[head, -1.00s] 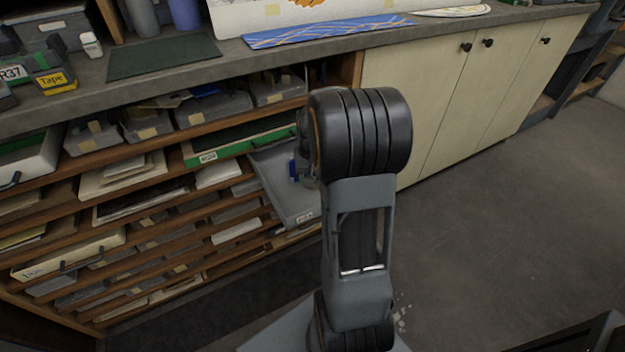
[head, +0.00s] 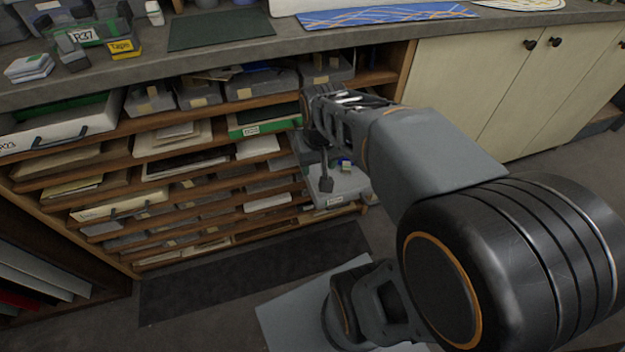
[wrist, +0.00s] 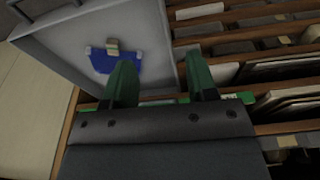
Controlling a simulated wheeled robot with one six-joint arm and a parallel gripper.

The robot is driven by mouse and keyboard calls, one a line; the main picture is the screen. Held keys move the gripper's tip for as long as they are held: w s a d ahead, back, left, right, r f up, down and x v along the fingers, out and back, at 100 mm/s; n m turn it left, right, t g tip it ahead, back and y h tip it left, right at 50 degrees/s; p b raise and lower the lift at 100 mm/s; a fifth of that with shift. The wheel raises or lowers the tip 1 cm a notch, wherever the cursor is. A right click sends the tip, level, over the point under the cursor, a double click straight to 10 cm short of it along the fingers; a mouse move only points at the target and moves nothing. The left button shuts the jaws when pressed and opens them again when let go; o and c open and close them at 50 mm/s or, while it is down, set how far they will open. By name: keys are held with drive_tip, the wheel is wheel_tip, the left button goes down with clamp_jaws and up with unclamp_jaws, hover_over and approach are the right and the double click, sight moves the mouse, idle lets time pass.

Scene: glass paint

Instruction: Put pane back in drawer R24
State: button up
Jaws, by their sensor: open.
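A blue pane (wrist: 118,61) with a small striped tan and green piece on it lies in an open grey drawer (wrist: 60,38) in the wrist view. In the head view my gripper (head: 324,180) hangs at the drawer's left side, partly hidden.
The wooden shelf unit (head: 150,195) holds other drawers, papers and grey boxes. A green-fronted drawer (head: 264,127) sits just left of the open one. The counter (head: 225,55) above carries a dark mat (head: 220,29) and a yellow Tape box (head: 122,47). Cream cupboards (head: 480,90) stand at right.

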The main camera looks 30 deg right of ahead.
drive_tip(key=s+a+f+n+t, duration=0.1)
drive_tip(key=s+a+n, duration=0.1)
drive_tip(key=s+a, duration=0.2)
drive_tip(key=shift+s+a, duration=0.3)
wheel_tip(320, 180, up, 24)
drive_tip(key=p, duration=2.2)
drive_tip(key=shift+a+f+t, duration=0.2)
drive_tip(key=shift+t, duration=0.1)
drive_tip(key=shift+s, duration=0.1)
